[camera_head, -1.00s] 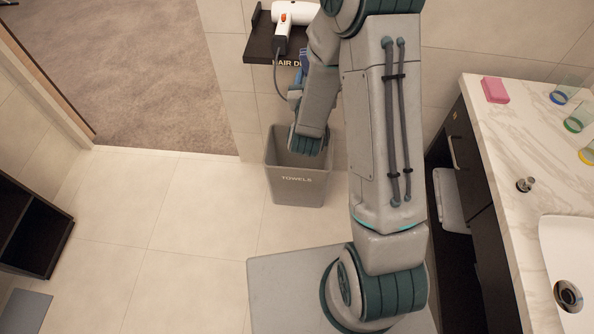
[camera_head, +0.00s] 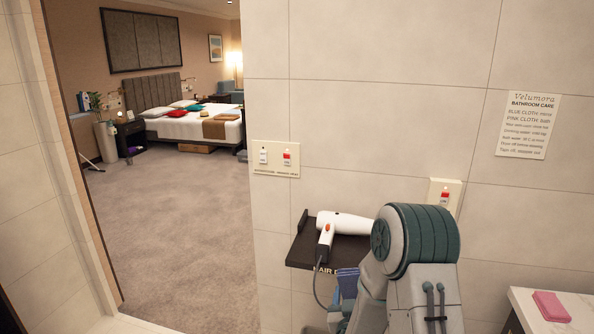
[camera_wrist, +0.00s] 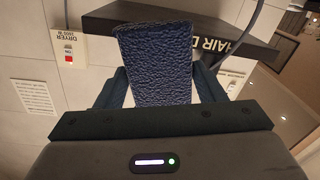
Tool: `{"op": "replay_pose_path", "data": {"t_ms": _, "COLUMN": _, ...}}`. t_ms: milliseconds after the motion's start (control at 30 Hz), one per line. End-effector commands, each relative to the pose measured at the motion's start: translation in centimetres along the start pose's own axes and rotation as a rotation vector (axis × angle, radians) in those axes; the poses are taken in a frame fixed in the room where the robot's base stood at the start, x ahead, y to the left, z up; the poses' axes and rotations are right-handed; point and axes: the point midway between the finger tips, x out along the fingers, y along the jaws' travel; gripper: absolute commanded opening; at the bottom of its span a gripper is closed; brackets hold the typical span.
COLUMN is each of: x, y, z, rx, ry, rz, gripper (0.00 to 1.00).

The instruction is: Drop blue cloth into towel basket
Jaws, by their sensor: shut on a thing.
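My gripper (camera_wrist: 160,88) is shut on the blue cloth (camera_wrist: 155,60), a textured dark blue piece held between the two fingers in the wrist view. In the head view the blue cloth (camera_head: 347,280) shows as a small blue patch just below the hair dryer shelf, left of my arm. My arm partly hides my gripper there. The towel basket is not in either view now.
A white hair dryer (camera_head: 345,223) lies on the dark shelf (camera_head: 305,250) close to my gripper, its cord hanging down. A pink cloth (camera_head: 551,306) lies on the marble counter (camera_head: 577,308) at right. An open doorway leads to carpeted floor (camera_head: 180,230).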

Motion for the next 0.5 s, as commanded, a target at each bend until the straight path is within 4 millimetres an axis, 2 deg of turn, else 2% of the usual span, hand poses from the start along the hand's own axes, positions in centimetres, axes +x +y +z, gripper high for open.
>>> {"op": "replay_pose_path", "data": {"t_ms": 33, "x": 0.3, "y": -0.2, "z": 1.4, "rx": -0.003, "ry": -0.002, "rz": -0.023, "gripper": 0.45}}
{"op": "replay_pose_path", "data": {"t_ms": 200, "x": 0.8, "y": -1.2, "z": 4.7, "rx": 0.002, "ry": 0.021, "rz": -0.112, "gripper": 0.45}}
{"op": "replay_pose_path", "data": {"t_ms": 333, "x": 0.8, "y": -1.7, "z": 6.5, "rx": 0.012, "ry": 0.036, "rz": -0.161, "gripper": 0.45}}
{"op": "replay_pose_path", "data": {"t_ms": 500, "x": 0.8, "y": -2.0, "z": 7.5, "rx": 0.021, "ry": 0.049, "rz": -0.191, "gripper": 0.45}}
